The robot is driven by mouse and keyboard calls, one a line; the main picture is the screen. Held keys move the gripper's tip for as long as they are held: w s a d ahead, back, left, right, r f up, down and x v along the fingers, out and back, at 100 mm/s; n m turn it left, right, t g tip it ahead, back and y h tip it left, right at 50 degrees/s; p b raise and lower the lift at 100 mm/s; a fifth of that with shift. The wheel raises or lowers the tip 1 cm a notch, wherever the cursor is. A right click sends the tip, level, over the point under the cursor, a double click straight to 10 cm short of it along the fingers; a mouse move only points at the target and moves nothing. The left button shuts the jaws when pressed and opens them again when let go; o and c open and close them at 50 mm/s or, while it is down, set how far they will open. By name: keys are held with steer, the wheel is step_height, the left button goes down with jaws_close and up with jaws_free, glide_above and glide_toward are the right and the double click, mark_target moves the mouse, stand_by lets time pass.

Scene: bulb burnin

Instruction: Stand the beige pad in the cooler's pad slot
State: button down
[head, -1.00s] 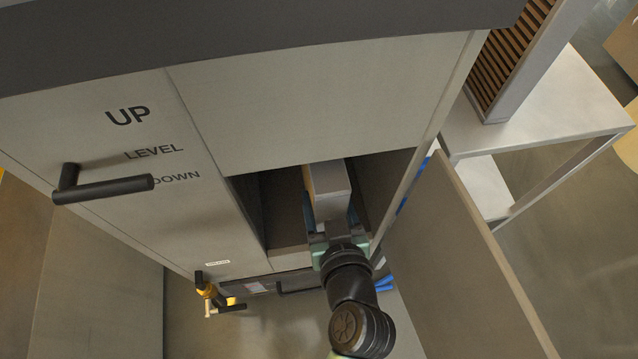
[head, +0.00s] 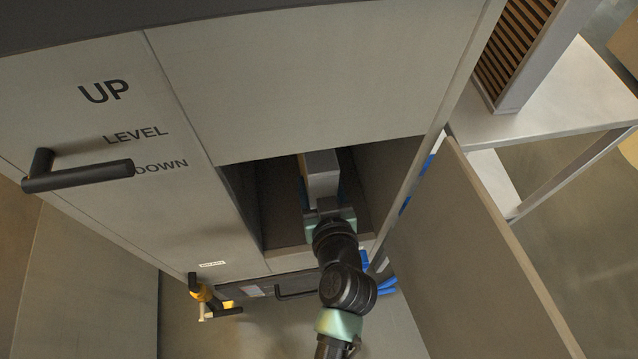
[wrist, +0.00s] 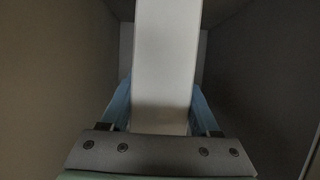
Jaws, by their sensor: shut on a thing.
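The beige pad shows in the head view (head: 322,170) as a light grey-topped block with a tan side, inside the open bay of the cooler (head: 300,100). It fills the middle of the wrist view (wrist: 166,65), standing on edge and running away from me. My gripper (head: 322,200) is shut on the near end of the pad. Its two blue fingers lie on either side of the pad in the wrist view (wrist: 163,110). Dark bay walls stand apart from the pad on both sides. The pad's far end and any slot under it are hidden.
An open door panel (head: 480,230) hangs to the right of the bay. A black lever handle (head: 80,177) sticks out at left beside UP, LEVEL and DOWN. A yellow-and-black valve (head: 205,293) is low on the front. A light table (head: 560,100) stands at right.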

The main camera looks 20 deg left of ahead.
steer(key=shift+c, duration=0.6)
jaws_free()
steer(key=p+v, duration=0.1)
steer(key=v, duration=1.1)
steer(key=shift+p, duration=0.35)
